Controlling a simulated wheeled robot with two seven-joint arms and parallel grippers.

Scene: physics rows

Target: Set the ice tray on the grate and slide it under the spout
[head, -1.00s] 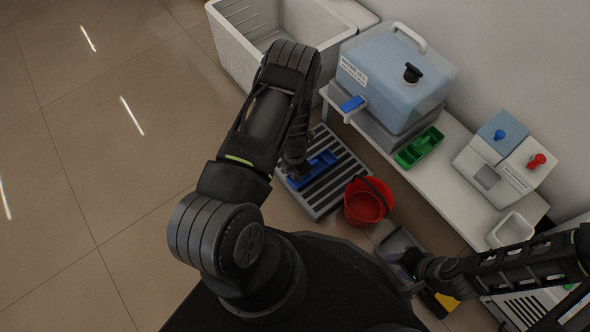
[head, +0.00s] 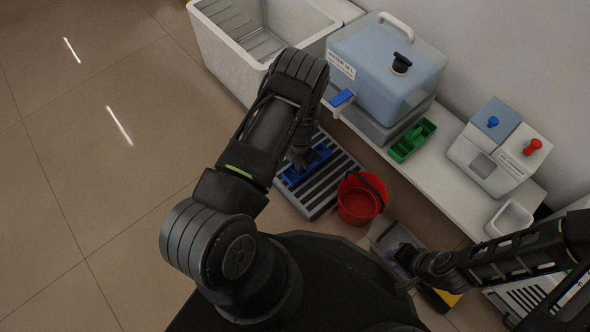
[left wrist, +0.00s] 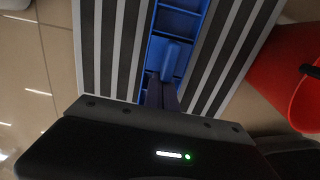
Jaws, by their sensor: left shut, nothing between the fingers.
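The blue ice tray (head: 320,155) lies across the dark slats of the grate (head: 312,203), on the floor in front of the bench. My left gripper (head: 300,160) is over the tray, its fingers shut with nothing between them. In the left wrist view the fingers (left wrist: 162,92) point down at the tray (left wrist: 172,55), by its raised middle part; I cannot tell whether they touch it. The spout (head: 335,111), under a blue tap lever (head: 341,97), juts from the water container (head: 385,70) above the grate's far side. My right gripper (head: 405,255) is over a grey bin; its fingers are unclear.
A red bucket (head: 358,204) stands right against the grate's right side. A green tray (head: 411,141) lies on the white bench (head: 455,185), near a dispenser with blue and red knobs (head: 497,150). Floor at left is clear.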

